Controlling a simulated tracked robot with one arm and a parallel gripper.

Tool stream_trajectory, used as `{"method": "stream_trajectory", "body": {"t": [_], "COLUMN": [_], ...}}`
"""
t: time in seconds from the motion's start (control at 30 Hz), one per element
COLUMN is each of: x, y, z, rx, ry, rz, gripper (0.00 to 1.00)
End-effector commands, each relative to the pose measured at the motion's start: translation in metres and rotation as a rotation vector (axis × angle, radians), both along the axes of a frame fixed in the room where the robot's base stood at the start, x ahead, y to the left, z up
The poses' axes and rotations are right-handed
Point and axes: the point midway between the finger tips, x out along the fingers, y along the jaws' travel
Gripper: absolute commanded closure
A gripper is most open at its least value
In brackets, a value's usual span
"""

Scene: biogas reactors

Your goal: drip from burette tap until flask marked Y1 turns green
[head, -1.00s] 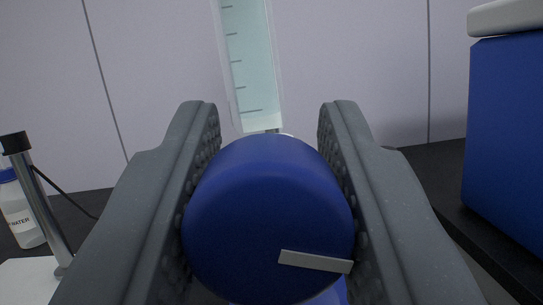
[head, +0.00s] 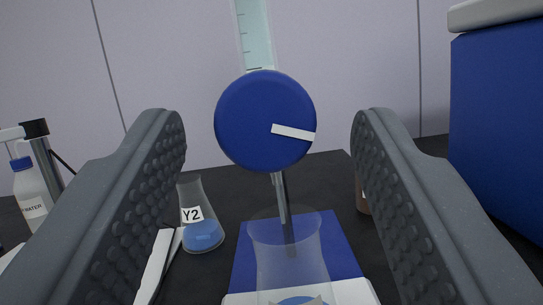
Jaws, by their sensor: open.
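The burette tap is a round blue knob (head: 262,125) with a white pointer bar lying nearly level, tilted slightly down to the right. Above it is the graduated burette (head: 254,38) with pale liquid, and its thin tip runs down below the knob. My gripper (head: 268,135) is open, with a finger on each side of the knob and clear gaps to both. A clear flask (head: 289,262) stands under the tip with blue liquid (head: 302,300) at the bottom picture edge; its label is cut off. Flask Y2 (head: 200,218) with blue liquid stands to the left.
A water bottle (head: 31,190) and a dark-topped metal post (head: 42,150) stand at the left. A large blue box (head: 500,130) is at the right. A brown bottle (head: 361,190) is partly hidden behind my right finger. A blue mat (head: 330,250) lies beneath the flask.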

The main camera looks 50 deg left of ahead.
Motion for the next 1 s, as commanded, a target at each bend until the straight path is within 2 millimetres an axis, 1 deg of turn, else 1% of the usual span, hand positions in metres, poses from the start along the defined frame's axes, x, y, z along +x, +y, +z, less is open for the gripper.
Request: {"method": "stream_trajectory", "body": {"t": [0.03, 0.37, 0.6, 1.0], "x": [-0.006, -0.046, -0.053, -0.061], "y": [-0.008, -0.050, -0.057, -0.065], "z": [-0.005, -0.029, -0.035, -0.037], "rx": [0.000, 0.000, 0.002, 0.002], "ry": [-0.002, -0.004, -0.003, -0.003], "rz": [-0.002, -0.003, -0.001, -0.001], "gripper": [0.49, 0.49, 0.49, 0.49]}}
